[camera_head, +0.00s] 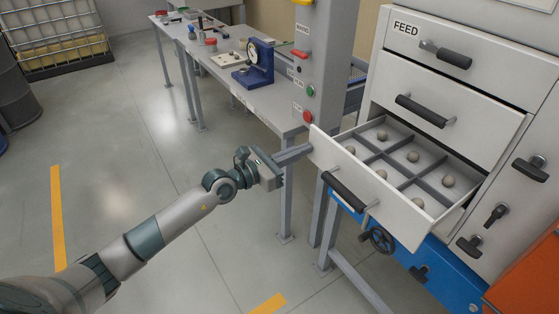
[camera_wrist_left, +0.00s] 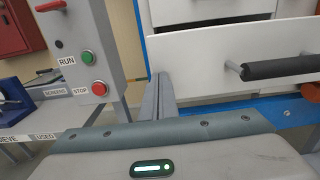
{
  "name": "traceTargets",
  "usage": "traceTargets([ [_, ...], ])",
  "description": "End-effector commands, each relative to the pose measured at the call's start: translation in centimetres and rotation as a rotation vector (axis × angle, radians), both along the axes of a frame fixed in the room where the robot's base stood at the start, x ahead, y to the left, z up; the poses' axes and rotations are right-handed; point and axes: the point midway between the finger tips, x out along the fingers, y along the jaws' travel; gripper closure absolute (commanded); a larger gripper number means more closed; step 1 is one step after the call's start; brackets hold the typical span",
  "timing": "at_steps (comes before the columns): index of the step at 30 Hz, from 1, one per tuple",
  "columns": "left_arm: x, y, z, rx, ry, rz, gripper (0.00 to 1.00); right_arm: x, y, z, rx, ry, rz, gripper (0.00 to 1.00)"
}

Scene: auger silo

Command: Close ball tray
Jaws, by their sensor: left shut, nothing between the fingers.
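The ball tray (camera_head: 342,161) is a white drawer pulled out of the cabinet, with a black bar handle (camera_head: 345,192) on its front. Grey dividers split it into compartments holding several small balls (camera_head: 413,157). My left gripper (camera_head: 309,148) is shut and empty, with its fingertips at the left end of the tray's front panel; I cannot tell whether they touch. In the left wrist view the shut fingers (camera_wrist_left: 160,98) point at the left edge of the tray front (camera_wrist_left: 210,57), left of the handle (camera_wrist_left: 280,68). My right gripper is not in view.
A drawer marked FEED (camera_head: 455,62) and another drawer (camera_head: 450,105) above the tray are shut. A grey control post (camera_head: 318,60) with buttons stands close to the left. A long bench (camera_head: 245,95) with a blue device runs behind. A black handwheel (camera_head: 378,240) is below the tray.

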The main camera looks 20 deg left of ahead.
Motion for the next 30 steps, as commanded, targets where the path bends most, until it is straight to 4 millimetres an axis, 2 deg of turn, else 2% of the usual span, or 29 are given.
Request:
traceTargets([
  [8,6.3,-4.7,0.1,-0.005,-0.002,-0.001,1.00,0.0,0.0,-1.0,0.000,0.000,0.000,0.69],
  [18,13.6,-10.0,-0.2,-0.003,-0.002,-0.001,1.00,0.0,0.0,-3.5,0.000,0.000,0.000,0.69],
  [24,16.5,-12.0,-0.2,0.000,-0.001,-0.001,1.00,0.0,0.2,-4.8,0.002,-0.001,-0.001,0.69],
  [28,17.5,-12.7,-0.1,0.001,0.000,0.000,1.00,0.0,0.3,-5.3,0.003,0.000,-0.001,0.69],
  [30,17.4,-12.6,0.0,0.002,0.001,0.001,1.00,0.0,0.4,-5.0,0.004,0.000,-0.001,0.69],
])
